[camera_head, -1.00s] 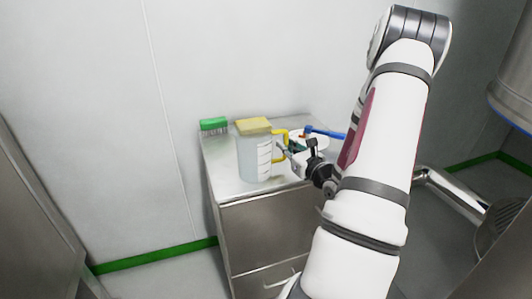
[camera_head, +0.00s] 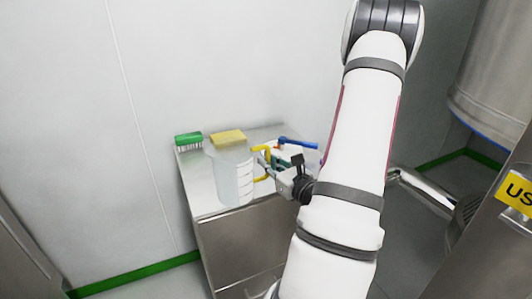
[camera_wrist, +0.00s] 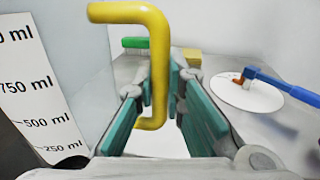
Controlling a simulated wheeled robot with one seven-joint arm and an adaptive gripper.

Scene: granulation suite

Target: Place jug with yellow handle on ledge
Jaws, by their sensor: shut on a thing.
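The jug with yellow handle (camera_head: 232,178) is clear, with volume marks on its side. In the head view it appears upright at the front of the steel cabinet top; I cannot tell whether its base touches. My gripper (camera_head: 270,168) comes from the right and is shut on the handle. In the wrist view the yellow handle (camera_wrist: 158,50) runs down between the teal fingers, and the jug's marked wall (camera_wrist: 45,95) fills the left side. I cannot make out which surface is the ledge.
On the steel cabinet (camera_head: 208,207), a green brush (camera_head: 188,139) and yellow sponge (camera_head: 228,137) lie behind the jug. A blue-handled tool (camera_head: 298,143) rests on a white disc (camera_wrist: 247,93) to the right. A steel unit with a yellow label (camera_head: 516,190) stands at far right.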

